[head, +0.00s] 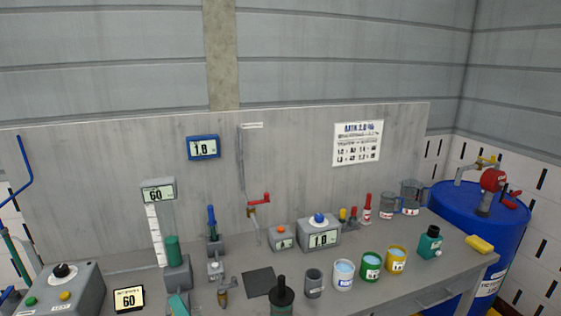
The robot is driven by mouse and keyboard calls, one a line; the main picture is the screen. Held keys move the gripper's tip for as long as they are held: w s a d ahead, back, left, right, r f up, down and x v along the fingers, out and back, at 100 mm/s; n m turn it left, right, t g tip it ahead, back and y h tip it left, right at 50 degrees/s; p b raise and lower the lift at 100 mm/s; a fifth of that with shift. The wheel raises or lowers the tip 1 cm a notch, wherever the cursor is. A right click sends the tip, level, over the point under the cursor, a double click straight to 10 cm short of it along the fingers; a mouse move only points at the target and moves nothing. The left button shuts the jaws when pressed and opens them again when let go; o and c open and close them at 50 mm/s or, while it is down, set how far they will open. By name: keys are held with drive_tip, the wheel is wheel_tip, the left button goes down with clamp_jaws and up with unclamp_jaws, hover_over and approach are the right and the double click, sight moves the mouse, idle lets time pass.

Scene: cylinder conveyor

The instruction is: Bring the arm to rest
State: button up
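My arm and my gripper are not in view in the head view. Whether the gripper is open, shut or holding something does not show. The grey workbench (415,270) is seen from above its front side, with its bottom left part cut off by the picture edge.
Cups (371,266), a grey device (319,234) and a dark knobbed object (282,294) stand on the bench. A scale column (154,222) stands left. A blue drum (470,208) stands right. A grey panel (290,160) closes the back. Space above the bench looks open.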

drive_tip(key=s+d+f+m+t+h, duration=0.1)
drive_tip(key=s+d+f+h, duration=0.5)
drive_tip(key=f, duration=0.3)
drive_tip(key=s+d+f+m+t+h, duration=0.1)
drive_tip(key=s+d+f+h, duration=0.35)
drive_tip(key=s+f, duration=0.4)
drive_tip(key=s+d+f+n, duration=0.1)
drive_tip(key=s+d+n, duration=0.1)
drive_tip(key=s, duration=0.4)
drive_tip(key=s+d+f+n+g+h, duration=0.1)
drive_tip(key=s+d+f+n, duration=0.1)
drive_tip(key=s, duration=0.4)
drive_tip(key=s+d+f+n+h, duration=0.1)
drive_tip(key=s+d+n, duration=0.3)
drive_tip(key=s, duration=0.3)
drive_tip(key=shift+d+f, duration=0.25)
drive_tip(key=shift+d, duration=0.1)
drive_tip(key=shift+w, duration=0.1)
